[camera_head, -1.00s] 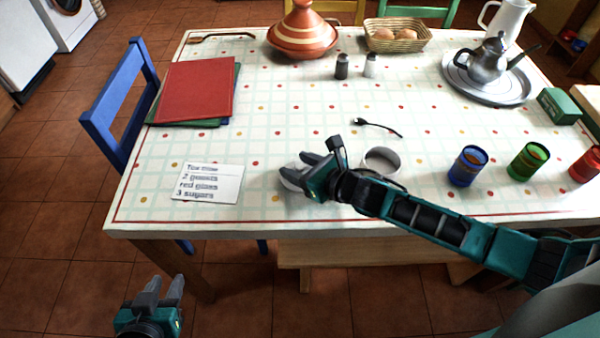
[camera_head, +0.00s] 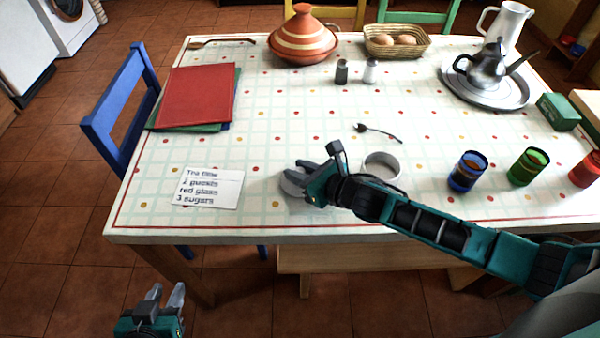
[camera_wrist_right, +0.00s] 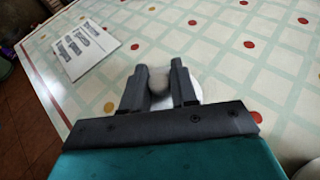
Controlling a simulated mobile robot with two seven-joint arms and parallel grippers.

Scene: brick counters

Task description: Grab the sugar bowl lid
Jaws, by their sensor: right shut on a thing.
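The sugar bowl lid (camera_head: 291,185) is a pale round disc on the table near its front edge, left of the sugar bowl. My right gripper (camera_head: 305,170) is over it and hides part of it. In the right wrist view, the gripper (camera_wrist_right: 160,85) is shut on the knob of the lid (camera_wrist_right: 193,88). The white sugar bowl (camera_head: 382,165) stands open to the right, behind my right arm. My left gripper (camera_head: 166,295) is off the table at the lower left, empty, with its two fingers apart.
A note card (camera_head: 207,187) lies left of the lid; a spoon (camera_head: 378,132) lies behind the bowl. Blue (camera_head: 468,171), green (camera_head: 529,167) and red (camera_head: 586,169) glasses stand to the right. Red folder (camera_head: 198,95) and tagine (camera_head: 303,38) are farther back.

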